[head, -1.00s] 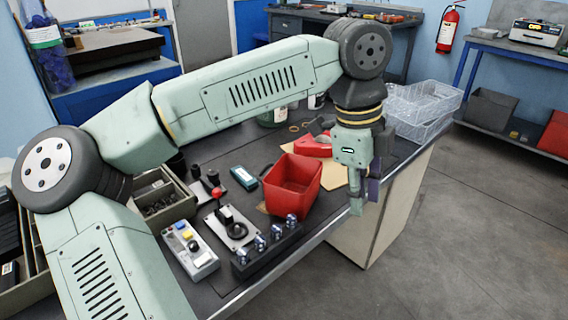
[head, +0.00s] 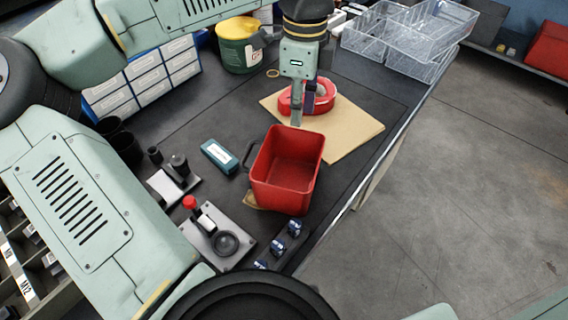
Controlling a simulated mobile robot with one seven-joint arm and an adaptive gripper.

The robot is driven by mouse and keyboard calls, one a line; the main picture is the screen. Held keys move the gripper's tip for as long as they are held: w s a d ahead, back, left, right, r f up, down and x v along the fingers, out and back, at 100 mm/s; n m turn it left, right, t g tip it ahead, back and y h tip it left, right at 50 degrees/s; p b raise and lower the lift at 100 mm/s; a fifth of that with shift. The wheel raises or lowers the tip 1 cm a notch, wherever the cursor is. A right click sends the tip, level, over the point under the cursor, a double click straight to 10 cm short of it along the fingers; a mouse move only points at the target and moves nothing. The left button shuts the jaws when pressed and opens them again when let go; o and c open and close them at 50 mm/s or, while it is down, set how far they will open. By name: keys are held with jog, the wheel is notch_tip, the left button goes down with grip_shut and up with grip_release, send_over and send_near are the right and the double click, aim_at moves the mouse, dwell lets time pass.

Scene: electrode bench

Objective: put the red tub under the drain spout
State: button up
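The red tub (head: 289,178), open and empty, stands on the dark bench top near its right edge, with a dark handle on its left side. My gripper (head: 303,115) hangs pointing down just behind the tub, over the cardboard sheet, apart from the tub in the picture. Its fingers overlap in this view, so I cannot tell their gap; nothing shows held. A green container with a yellow lid (head: 238,44) stands at the back of the bench. A dark part sticks out on its right, but I cannot tell whether it is the drain spout.
A red ring-shaped object (head: 322,98) lies on the cardboard sheet (head: 352,128). A teal device (head: 219,156) and a joystick plate (head: 216,236) lie left of the tub. Bare bench lies between the tub and the green container.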

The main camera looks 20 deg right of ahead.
aim_at(296, 147)
jog(key=f, duration=0.2)
jog(key=f+p, duration=0.1)
jog(key=f, duration=0.2)
jog(key=f+p, duration=0.1)
jog(key=f, duration=0.1)
jog(key=shift+s+a+f, duration=0.15)
jog(key=shift+a+f, duration=0.1)
jog(key=shift+f, duration=0.05)
grip_shut()
dwell(0.5)
